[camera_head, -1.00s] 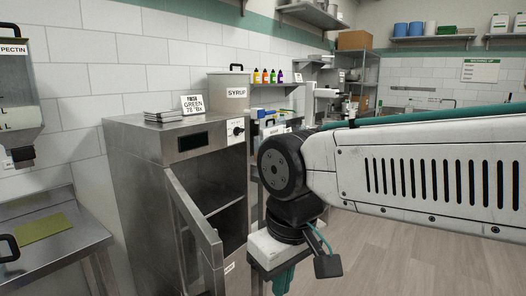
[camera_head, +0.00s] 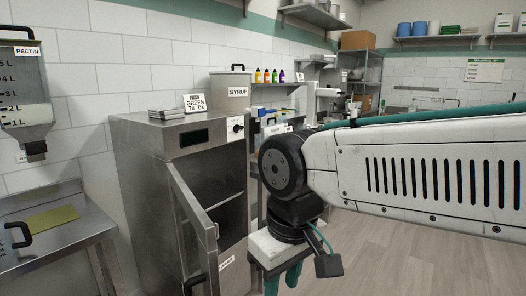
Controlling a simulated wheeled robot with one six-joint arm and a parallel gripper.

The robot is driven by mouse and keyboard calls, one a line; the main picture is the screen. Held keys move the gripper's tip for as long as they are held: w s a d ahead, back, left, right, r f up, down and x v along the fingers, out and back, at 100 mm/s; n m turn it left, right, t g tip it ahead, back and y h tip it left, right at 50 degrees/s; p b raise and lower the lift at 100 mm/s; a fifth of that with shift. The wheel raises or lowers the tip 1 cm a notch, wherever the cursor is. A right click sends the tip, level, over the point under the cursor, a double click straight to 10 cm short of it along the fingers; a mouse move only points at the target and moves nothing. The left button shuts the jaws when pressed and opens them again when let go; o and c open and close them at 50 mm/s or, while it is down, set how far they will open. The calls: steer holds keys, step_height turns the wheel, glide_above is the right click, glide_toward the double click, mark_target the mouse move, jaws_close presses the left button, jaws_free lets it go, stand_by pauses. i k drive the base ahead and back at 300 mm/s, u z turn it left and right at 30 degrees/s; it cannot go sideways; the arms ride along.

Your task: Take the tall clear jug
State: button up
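No tall clear jug can be made out for certain. A dark curved handle (camera_head: 18,236) shows at the left edge, over the steel table; what it belongs to is cut off by the frame. My gripper (camera_head: 284,281) hangs at the bottom centre, in front of and to the right of the steel cabinet. Its teal fingers point down and are cut off by the lower edge, so their opening and anything between them cannot be seen.
A steel cabinet (camera_head: 146,190) stands with its door (camera_head: 196,225) swung open. The steel table (camera_head: 75,247) holds a yellow-green mat (camera_head: 50,219) below the pectin dispenser (camera_head: 22,88). Floor at right is clear.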

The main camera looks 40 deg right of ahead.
mark_target(259, 138)
steer(key=u, duration=0.6)
steer(key=k, duration=0.15)
steer(key=z, duration=1.85)
steer(key=i, duration=2.4)
steer(key=u, duration=0.5)
